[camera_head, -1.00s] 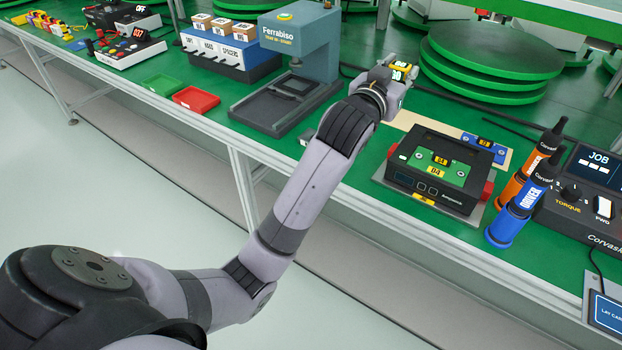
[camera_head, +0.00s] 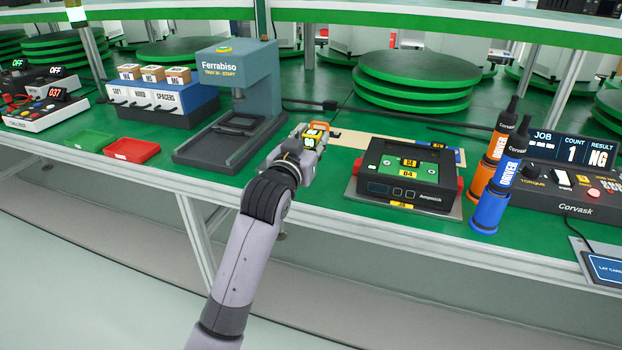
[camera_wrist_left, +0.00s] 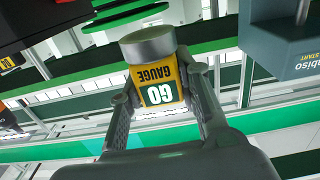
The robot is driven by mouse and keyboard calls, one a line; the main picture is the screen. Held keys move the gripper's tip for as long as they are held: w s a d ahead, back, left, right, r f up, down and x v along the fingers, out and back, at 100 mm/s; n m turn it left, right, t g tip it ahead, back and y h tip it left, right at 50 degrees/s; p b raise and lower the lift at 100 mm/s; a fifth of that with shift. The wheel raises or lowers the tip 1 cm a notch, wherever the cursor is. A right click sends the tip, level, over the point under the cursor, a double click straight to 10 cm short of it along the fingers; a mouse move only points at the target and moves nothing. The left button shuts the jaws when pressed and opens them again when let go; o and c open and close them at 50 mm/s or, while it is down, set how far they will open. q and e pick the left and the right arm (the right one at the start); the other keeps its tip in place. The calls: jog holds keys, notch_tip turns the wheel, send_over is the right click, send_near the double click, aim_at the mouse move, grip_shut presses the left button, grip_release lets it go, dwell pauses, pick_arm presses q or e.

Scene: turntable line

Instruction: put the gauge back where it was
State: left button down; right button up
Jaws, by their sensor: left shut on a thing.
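The gauge (camera_wrist_left: 158,78) is a yellow piece with a green-and-white GO label and a round grey metal cap, seen large in the left wrist view. My left gripper (camera_wrist_left: 157,88) is shut on it, with a finger on each side. In the head view the gauge (camera_head: 313,137) shows small at the end of my left arm, and my left gripper (camera_head: 306,143) appears between the grey press and the black fixture, in front of a tan strip (camera_head: 350,139). How high it is above the bench is hard to tell. My right gripper is not in view.
The Ferrabiso press (camera_head: 250,85) stands left of the gripper. The black fixture (camera_head: 377,165), holding a green board, is to its right. Blue (camera_head: 491,208) and orange (camera_head: 492,170) drivers stand farther right. Red (camera_head: 132,150) and green (camera_head: 88,140) trays lie left. Green discs (camera_head: 415,75) are stacked behind.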

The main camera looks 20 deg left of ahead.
pick_arm(q)
notch_tip(320, 180, down, 5)
jog(key=shift+f+b, duration=0.15)
jog(key=shift+b, duration=0.4)
jog(key=shift+f+b, duration=0.35)
jog(key=shift+f, duration=1.1)
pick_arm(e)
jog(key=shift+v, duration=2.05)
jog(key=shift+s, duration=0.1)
pick_arm(q)
jog(key=shift+f, duration=0.15)
jog(key=c, duration=1.2)
grip_release()
